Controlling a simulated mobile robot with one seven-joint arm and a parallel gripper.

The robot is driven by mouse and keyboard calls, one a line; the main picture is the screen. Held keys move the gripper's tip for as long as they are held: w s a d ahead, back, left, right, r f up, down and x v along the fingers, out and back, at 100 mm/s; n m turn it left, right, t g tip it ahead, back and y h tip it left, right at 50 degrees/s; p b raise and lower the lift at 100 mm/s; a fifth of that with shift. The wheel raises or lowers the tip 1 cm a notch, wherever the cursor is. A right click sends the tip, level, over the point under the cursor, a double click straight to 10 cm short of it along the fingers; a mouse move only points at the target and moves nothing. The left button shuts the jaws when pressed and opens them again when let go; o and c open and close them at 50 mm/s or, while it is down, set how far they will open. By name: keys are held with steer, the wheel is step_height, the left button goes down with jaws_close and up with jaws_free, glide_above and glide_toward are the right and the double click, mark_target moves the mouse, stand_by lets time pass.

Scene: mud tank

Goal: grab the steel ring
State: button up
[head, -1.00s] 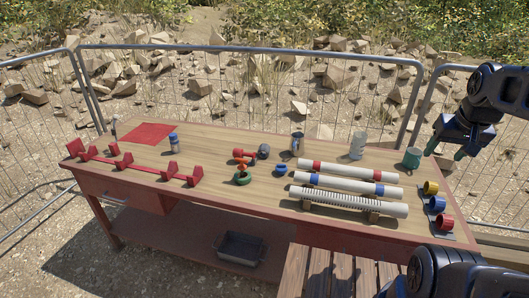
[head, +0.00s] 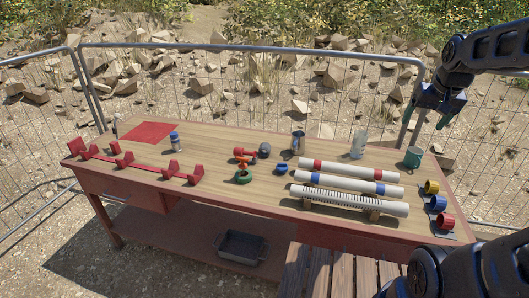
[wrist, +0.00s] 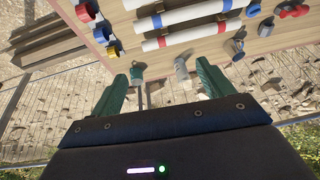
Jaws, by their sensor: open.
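The only grey ring-like piece I see is a short thick one (head: 264,150) on the wooden tabletop, beside a red fitting; I take it for the steel ring. In the wrist view the grey ring (wrist: 266,27) shows at the upper right, small and dim. My gripper (head: 425,116) is in the air above and behind the table's right end, well to the right of the ring. In the wrist view my gripper (wrist: 162,72) has its two green fingers wide apart with nothing held between them.
A steel mug (head: 298,142), a clear glass (head: 358,145) and a green mug (head: 412,157) stand along the back edge, between gripper and ring. White pipes (head: 348,186) lie in front. A blue ring (head: 281,169) and green ring (head: 243,177) are near. A mesh fence (head: 250,48) runs behind.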

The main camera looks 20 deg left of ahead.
steer(key=w+a+f, duration=0.1)
steer(key=w+a, duration=0.8)
steer(key=w, duration=0.5)
steer(key=n, duration=0.1)
glide_above(264, 146)
steer(key=s, duration=0.3)
step_height(264, 146, down, 31)
steer(key=shift+d+x, duration=0.15)
steer(key=shift+x, duration=2.4)
steer(key=shift+d+x, duration=0.1)
steer(key=shift+x, duration=2.5)
steer(key=shift+s, duration=0.2)
steer(key=c, duration=1.3)
steer(key=shift+o, duration=0.2)
